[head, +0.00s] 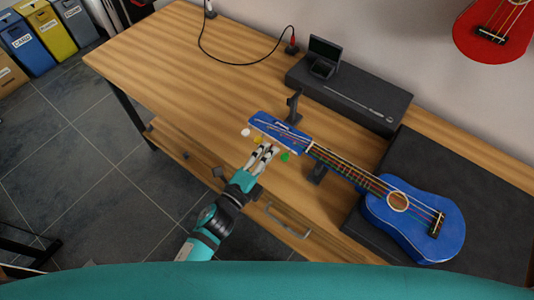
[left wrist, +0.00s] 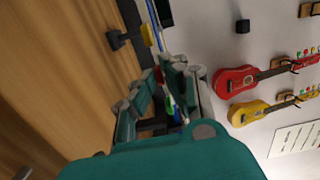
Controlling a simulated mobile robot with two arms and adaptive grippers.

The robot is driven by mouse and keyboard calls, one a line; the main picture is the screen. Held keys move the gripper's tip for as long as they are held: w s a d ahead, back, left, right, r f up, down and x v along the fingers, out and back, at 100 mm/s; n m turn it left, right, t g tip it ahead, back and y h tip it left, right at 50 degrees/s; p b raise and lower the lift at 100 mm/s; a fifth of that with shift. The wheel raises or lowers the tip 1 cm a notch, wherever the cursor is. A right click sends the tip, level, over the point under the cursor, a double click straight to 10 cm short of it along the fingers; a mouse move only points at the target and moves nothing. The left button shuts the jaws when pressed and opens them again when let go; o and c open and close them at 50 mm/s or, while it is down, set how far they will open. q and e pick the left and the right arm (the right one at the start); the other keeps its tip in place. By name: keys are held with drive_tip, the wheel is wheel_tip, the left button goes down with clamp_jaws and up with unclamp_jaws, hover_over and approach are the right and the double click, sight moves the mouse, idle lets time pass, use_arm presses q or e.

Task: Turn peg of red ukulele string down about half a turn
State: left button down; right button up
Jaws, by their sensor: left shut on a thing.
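A blue ukulele (head: 408,228) lies face up on the bench, its neck pointing to the upper left and its headstock (head: 275,126) near a black support. A white peg (head: 245,132), a yellow peg (head: 257,140) and a green peg (head: 285,157) stick out along the headstock's near edge. My left gripper (head: 265,153) reaches in from below, its fingers shut between the yellow and green pegs. They cover the peg there; a small bit of red shows between the fingers in the left wrist view (left wrist: 169,100). My right gripper is not in view.
Black supports (head: 294,106) stand by the headstock and neck. A long black case (head: 350,97) with a small open box (head: 323,58) lies behind. A dark mat (head: 470,190) lies under the body. A red ukulele (head: 494,30) hangs on the wall.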

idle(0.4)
use_arm(q)
drive_tip(key=c, duration=1.5)
unclamp_jaws()
drive_tip(key=shift+o, duration=0.2)
drive_tip(key=shift+s, duration=0.1)
drive_tip(key=v, duration=1.2)
